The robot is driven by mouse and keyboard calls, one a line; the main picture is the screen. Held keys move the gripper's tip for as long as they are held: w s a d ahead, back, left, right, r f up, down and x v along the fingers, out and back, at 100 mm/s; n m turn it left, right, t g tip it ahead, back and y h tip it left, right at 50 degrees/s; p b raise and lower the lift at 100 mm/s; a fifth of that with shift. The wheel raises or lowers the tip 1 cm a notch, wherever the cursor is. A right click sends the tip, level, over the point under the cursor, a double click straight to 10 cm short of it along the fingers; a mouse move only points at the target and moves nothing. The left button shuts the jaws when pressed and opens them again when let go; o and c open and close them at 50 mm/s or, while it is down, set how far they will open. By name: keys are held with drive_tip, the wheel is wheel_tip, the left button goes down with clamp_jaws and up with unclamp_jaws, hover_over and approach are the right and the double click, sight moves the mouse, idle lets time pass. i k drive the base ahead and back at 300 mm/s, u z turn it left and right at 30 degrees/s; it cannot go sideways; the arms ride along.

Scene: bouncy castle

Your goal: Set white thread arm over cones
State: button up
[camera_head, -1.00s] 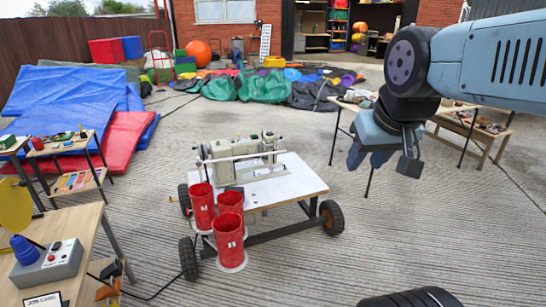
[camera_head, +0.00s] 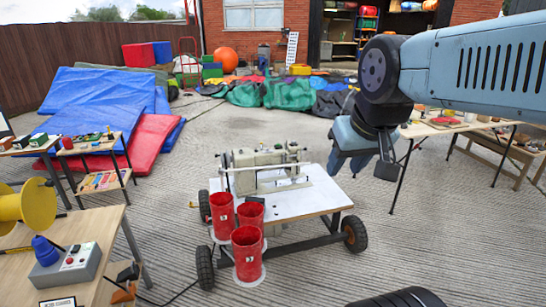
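A sewing machine (camera_head: 262,168) stands on a white-topped wheeled cart (camera_head: 312,201) in the middle of the view. A thin white bar (camera_head: 268,165), which looks like the thread arm, runs level across the machine's front. Three red cylinders (camera_head: 249,254) with numbers stand at the cart's front left; I see no separate cones, and cannot tell what the cylinders hold. The bar lies behind and above them, not over them. My gripper (camera_head: 348,163) hangs to the right of the machine, apart from it and pointing down. Its fingers are small and partly hidden, so its opening is unclear.
A wooden bench (camera_head: 95,225) with a yellow spool (camera_head: 38,206) and a grey control box (camera_head: 72,266) stands at the front left. Blue mats (camera_head: 100,95) and red mats (camera_head: 150,140) lie behind. Tables (camera_head: 460,128) stand at the right. Concrete right of the cart is clear.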

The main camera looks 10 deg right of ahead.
sight(221, 172)
drive_tip(key=u, duration=0.15)
drive_tip(key=i, duration=1.55)
drive_tip(key=z, duration=0.6)
